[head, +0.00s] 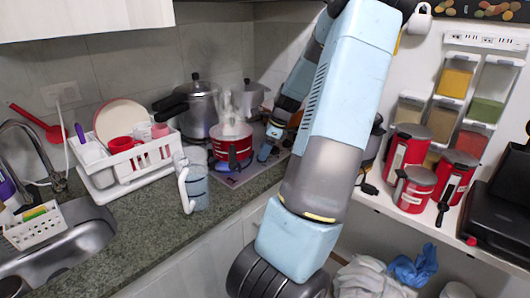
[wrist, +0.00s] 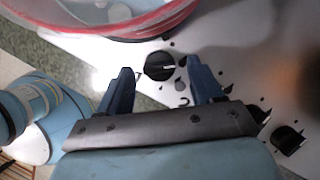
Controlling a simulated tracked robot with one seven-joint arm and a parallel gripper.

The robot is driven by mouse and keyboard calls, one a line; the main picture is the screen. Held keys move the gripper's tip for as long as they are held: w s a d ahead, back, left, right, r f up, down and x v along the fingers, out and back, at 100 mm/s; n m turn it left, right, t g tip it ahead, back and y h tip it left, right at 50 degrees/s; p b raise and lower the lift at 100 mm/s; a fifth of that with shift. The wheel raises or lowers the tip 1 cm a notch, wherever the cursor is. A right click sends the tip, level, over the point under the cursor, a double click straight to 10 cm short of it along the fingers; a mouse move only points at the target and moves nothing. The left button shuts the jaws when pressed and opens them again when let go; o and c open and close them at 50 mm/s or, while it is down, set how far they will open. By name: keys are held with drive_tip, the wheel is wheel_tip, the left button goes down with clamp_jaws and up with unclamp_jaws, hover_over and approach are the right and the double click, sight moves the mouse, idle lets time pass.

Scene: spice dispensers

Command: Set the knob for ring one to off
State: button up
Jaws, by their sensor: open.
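In the wrist view a round black knob (wrist: 159,66) with a light mark on it sits on the pale stove panel (wrist: 225,57). My gripper (wrist: 160,68) is open, with its two blue fingers on either side of the knob and no visible contact. A second black knob (wrist: 288,139) is at the lower right, outside the fingers. I cannot tell from any label which knob serves ring one.
A red pot (head: 231,150), steaming, stands on the stove close to my gripper; its rim (wrist: 120,27) fills the top of the wrist view. Pressure cookers (head: 199,108) stand behind. A glass jug (head: 194,180) and a white dish rack (head: 110,170) are on the counter to the left.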

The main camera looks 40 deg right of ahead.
drive_tip(key=shift+x, duration=0.8)
